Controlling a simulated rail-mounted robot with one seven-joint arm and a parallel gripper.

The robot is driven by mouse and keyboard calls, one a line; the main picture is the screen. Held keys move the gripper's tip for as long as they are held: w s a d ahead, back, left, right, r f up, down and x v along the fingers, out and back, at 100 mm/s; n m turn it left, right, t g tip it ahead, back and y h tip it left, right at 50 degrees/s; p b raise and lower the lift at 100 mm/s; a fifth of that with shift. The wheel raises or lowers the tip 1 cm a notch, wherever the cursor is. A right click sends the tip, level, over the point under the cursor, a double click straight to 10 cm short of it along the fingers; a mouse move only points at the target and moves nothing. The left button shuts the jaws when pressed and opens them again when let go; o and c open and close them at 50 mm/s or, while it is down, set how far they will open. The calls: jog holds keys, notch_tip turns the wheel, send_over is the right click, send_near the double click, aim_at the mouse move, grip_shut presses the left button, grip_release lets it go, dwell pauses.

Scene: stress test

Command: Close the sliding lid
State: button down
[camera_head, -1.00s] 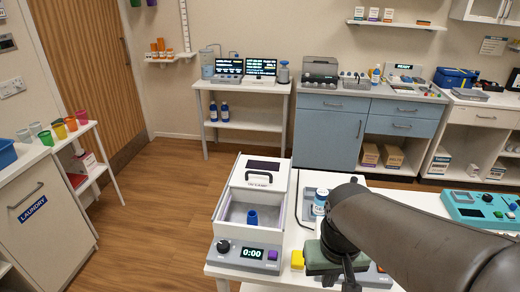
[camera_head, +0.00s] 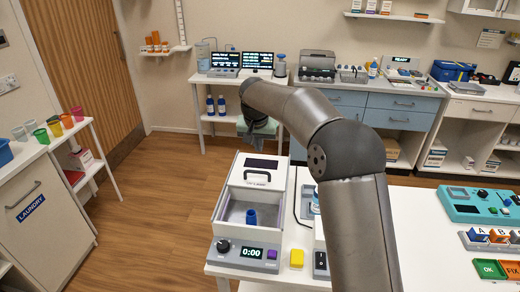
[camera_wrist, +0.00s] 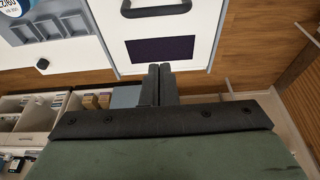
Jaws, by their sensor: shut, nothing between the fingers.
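A white box-shaped device (camera_head: 218,212) stands on the white table in the head view. Its sliding lid (camera_head: 238,177), with a dark window and a black handle (camera_head: 257,174), covers the rear part. The front part is open, and a blue cup (camera_head: 251,217) stands inside. My gripper (camera_wrist: 157,85) is shut and empty. In the wrist view its fingertips appear just beyond the window end of the lid (camera_wrist: 205,45); I cannot tell whether they touch it. In the head view my gripper is behind the device, its fingertips hard to make out.
A yellow block (camera_head: 297,257) stands right of the device's control panel. A grey tray (camera_wrist: 60,28) with compartments lies beside the device. A teal device (camera_head: 475,205) and coloured blocks stand on the table's right. Wooden floor lies open behind and left of the table.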

jog(key=p, duration=0.2)
send_over(258, 178)
jog(key=w, duration=0.4)
notch_tip(258, 178, down, 7)
jog(key=shift+s+d, duration=0.1)
jog(key=shift+d, duration=0.05)
jog(key=shift+f, duration=0.25)
jog(key=s, duration=0.1)
jog(key=s+p, duration=0.1)
jog(key=shift+s+r, duration=0.3)
jog(key=shift+s, duration=0.5)
jog(key=shift+f, duration=0.1)
